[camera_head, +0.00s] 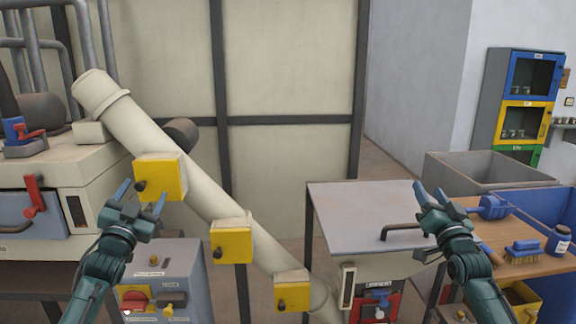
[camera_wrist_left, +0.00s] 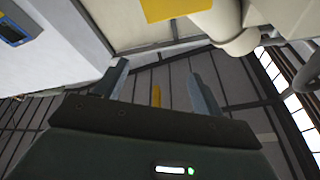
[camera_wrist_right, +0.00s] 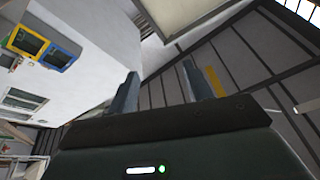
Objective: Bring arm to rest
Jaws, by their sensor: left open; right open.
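My left gripper (camera_head: 138,197) is open and empty, raised with its fingers pointing up in front of the sloping pipe and the upper yellow box. Its two fingers also show apart in the left wrist view (camera_wrist_left: 158,88), with nothing between them. My right gripper (camera_head: 432,195) is open and empty, raised with its fingers up, in front of the right edge of the grey-topped cabinet. Its fingers show apart in the right wrist view (camera_wrist_right: 162,88). Both forearms rise from the bottom of the head view.
A pale sloping pipe (camera_head: 195,190) carries yellow boxes (camera_head: 231,243). A grey control box (camera_head: 165,270) with a red knob stands at lower left. A grey-topped cabinet (camera_head: 350,205) with a black handle (camera_head: 404,231), a wooden bench (camera_head: 515,232) with brush and jar, and a grey bin (camera_head: 480,171) stand right.

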